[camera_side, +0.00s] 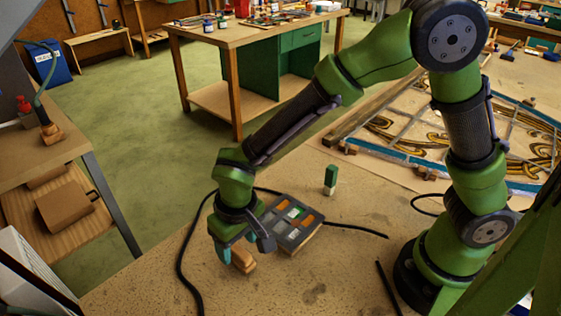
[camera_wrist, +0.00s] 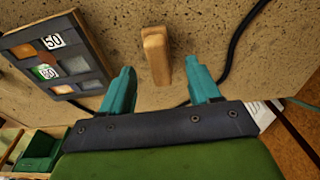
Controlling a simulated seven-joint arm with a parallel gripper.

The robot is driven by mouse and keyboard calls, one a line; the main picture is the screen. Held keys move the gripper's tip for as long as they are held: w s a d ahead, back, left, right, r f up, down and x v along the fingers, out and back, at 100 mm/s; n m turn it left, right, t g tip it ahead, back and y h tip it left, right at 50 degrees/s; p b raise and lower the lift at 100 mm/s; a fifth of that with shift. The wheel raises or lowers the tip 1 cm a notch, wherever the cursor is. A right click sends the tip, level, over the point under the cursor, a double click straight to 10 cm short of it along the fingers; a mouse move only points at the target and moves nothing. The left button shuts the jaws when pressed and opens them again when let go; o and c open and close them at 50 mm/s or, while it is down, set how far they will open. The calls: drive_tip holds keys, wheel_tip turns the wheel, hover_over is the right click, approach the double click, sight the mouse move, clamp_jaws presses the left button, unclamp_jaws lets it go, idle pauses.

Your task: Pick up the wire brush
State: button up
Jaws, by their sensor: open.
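A small light-wood piece, which looks like the wire brush (camera_side: 243,261), lies on the speckled bench top at the near edge; no bristles show. In the wrist view the brush (camera_wrist: 156,55) is a narrow wooden block, its near end between the lines of my two teal fingers. My gripper (camera_side: 236,252) is open and points down over the brush; one finger hides part of it in the side view. In the wrist view my gripper (camera_wrist: 160,78) has its fingers spread to either side of the block, with a gap on each side and nothing held.
A grey tray with coloured squares (camera_side: 285,241) sits right beside the brush; it also shows in the wrist view (camera_wrist: 20,35). A green-and-white block (camera_side: 330,180) stands behind it. Black cables (camera_side: 184,262) cross the bench. A leaded panel (camera_side: 412,140) lies at the back right.

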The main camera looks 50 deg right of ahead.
sight(237, 249)
drive_tip(key=f, duration=0.3)
drive_tip(key=shift+w+f, duration=0.1)
drive_tip(key=shift+w, duration=0.1)
drive_tip(key=shift+c, duration=0.3)
clamp_jaws()
